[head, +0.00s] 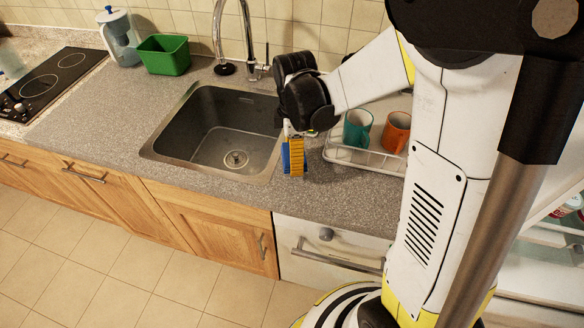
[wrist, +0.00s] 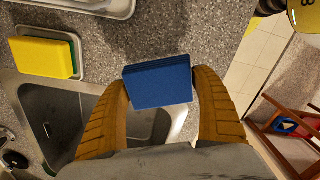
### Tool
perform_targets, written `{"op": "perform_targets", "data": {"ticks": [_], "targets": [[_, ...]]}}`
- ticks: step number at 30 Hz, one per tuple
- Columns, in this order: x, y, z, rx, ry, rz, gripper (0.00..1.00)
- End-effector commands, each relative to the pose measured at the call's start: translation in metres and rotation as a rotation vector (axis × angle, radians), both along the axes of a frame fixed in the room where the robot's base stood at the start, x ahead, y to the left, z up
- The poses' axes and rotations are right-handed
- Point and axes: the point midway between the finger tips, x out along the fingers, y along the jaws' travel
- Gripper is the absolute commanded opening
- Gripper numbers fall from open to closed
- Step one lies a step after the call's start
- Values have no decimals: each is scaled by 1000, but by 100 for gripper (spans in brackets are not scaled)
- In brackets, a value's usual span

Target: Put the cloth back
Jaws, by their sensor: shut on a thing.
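My gripper (head: 292,170) is above the grey counter, just right of the sink (head: 262,175). In the wrist view my gripper (wrist: 160,88) has its two ribbed yellow fingers closed on the sides of a blue folded block, which I take to be the cloth (wrist: 158,84). A sliver of the cloth (head: 285,158) also shows beside the fingers in the head view. The counter appears below the cloth; I cannot tell the exact gap. In the wrist view a yellow block like a sponge (wrist: 40,57) lies on a small grey dish (wrist: 76,52) by the sink.
A white rack (head: 368,161) with a teal mug (head: 357,130) and an orange mug (head: 396,132) stands right of my gripper. The tap (head: 248,40) rises behind the sink. A green tub (head: 163,56), a jug (head: 120,38) and a hob (head: 55,75) are left. The front counter strip is clear.

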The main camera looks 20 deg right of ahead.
Motion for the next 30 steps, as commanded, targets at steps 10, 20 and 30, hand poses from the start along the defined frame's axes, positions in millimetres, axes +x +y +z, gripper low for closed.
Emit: {"op": "perform_targets", "data": {"ticks": [10, 20, 30], "targets": [[1, 4, -39, 0, 0, 0, 39], [1, 4, -43, 0, 0, 0, 39], [1, 4, -45, 0, 0, 0, 100]]}}
